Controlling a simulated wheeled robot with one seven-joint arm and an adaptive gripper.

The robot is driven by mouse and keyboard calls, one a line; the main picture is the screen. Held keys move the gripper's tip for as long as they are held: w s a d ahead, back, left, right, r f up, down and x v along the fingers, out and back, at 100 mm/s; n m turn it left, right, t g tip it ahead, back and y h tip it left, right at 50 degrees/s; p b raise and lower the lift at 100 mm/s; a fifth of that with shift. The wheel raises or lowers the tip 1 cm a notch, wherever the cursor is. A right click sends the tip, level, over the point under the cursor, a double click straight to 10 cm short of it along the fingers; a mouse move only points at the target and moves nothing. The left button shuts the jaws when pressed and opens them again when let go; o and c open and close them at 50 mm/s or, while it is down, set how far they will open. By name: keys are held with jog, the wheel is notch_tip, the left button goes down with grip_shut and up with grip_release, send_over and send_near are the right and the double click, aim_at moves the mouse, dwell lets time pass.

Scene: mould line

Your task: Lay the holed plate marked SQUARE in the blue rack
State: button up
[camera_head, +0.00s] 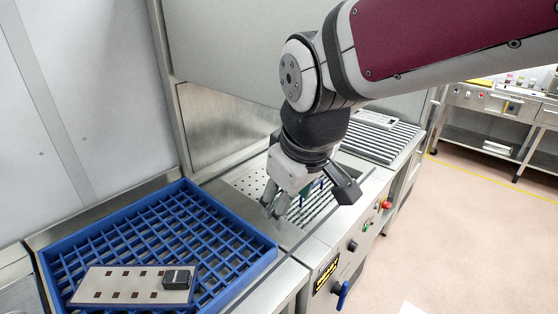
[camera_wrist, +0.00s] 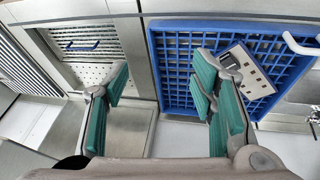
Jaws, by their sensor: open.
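The blue rack (camera_head: 262,262) is an open grid tray at the lower left of the head view; it also shows right of centre in the wrist view (camera_wrist: 155,62). A pale plate (camera_head: 118,284) with rows of small square holes lies in its near part, slightly askew. A dark block (camera_head: 179,278) sits at the plate's right end. I cannot read a marking. The plate (camera_wrist: 245,70) is partly hidden behind a finger in the wrist view. My gripper (camera_head: 275,207) is open and empty, pointing down beyond the rack's right side; its green-padded fingers (camera_wrist: 160,85) stand well apart.
A steel basin (camera_head: 246,180) with a perforated floor and slats lies by my gripper. Farther back is a slatted bed (camera_head: 392,143) with a pale, dark-spotted piece (camera_head: 375,119) at its far edge. A wall rises behind; the floor at right is open.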

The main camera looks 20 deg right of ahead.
jog(key=s+d+r+m+t, duration=0.1)
jog(key=s+d+r+m, duration=0.3)
jog(key=s, duration=0.5)
jog(key=shift+d+m, duration=0.65)
jog(key=shift+m, duration=0.05)
jog(key=shift+f, duration=0.15)
